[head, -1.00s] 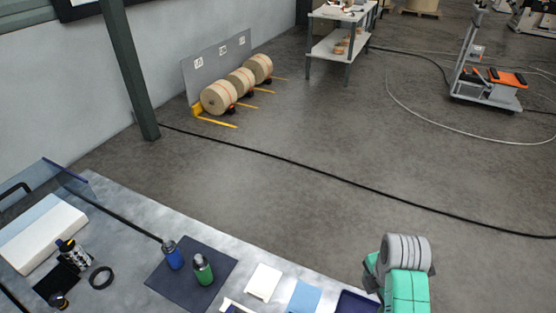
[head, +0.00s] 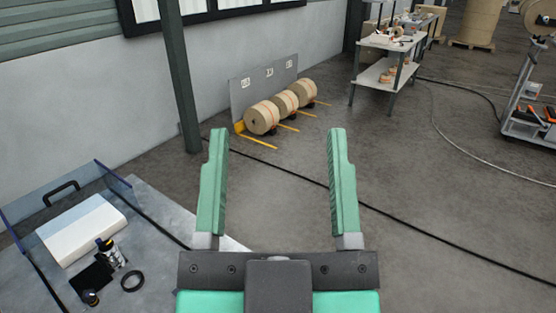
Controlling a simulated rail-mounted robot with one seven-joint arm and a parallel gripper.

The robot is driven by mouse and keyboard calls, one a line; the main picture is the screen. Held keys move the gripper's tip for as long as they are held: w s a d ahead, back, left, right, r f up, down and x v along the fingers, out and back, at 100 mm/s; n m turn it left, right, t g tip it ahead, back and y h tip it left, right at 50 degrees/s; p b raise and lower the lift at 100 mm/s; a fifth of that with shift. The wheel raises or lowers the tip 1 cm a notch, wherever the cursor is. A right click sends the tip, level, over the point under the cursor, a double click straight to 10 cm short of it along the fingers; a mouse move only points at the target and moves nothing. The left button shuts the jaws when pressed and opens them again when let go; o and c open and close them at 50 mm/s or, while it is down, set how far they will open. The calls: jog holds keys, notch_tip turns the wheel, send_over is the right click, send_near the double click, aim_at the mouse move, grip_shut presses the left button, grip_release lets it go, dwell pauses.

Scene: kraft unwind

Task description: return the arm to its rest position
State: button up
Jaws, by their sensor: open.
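My gripper (head: 278,180) is in the lower middle of the head view, close to the camera. Its two green fingers stand wide apart and point away from me, with only floor and background between them. It is open and empty. The dark palm and green body below it cover part of the work table (head: 165,208), including the area where the blue and green bottles stood.
On the table are a white block (head: 80,232), a small bottle (head: 110,252) and a black ring (head: 132,281), beside a clear panel (head: 115,187). A green post (head: 182,80) stands behind. Kraft rolls (head: 262,117) rest by the wall. A cable (head: 420,230) crosses open floor.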

notch_tip(320, 180, up, 35)
jog(key=p, duration=3.4)
jog(key=shift+a+f, duration=0.15)
jog(key=shift+f, duration=0.05)
